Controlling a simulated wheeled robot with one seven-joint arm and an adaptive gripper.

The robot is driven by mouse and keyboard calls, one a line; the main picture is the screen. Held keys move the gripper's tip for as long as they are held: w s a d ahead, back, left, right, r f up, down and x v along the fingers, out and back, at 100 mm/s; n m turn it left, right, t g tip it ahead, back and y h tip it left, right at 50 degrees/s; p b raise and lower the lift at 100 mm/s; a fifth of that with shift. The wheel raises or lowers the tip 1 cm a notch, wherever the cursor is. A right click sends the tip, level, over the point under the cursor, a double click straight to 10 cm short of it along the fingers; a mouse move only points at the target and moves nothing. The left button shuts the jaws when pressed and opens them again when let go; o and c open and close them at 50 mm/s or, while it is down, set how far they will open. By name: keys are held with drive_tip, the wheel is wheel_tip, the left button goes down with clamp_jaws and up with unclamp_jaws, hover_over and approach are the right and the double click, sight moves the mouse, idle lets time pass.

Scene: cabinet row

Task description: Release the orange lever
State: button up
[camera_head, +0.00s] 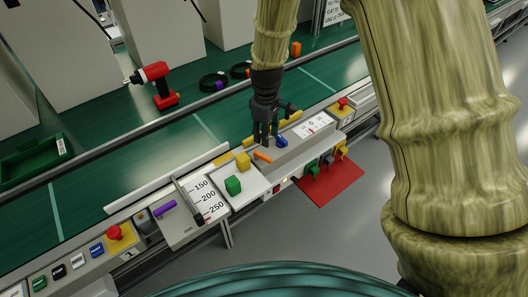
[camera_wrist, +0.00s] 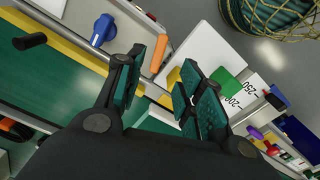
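The orange lever (camera_head: 263,156) is a short bar on the console beside the white plate. It also shows in the wrist view (camera_wrist: 159,53), just beyond my fingertips. My gripper (camera_head: 264,146) points down over the console, close to the lever. In the wrist view my gripper (camera_wrist: 165,80) has its two fingers spread apart, with a clear gap between them. The lever lies in line with that gap, and nothing is seen clamped. I cannot tell whether a finger touches it.
A blue knob (camera_head: 281,141) stands close on the right. A yellow block (camera_head: 243,161) and a green block (camera_head: 233,185) sit on the white plate to the left. A purple handle (camera_head: 165,208) is farther left. A red panel (camera_head: 330,184) with coloured handles lies in front.

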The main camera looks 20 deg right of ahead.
sight(266, 157)
drive_tip(key=shift+f+p, duration=1.1)
drive_tip(key=shift+f, duration=4.2)
clamp_jaws()
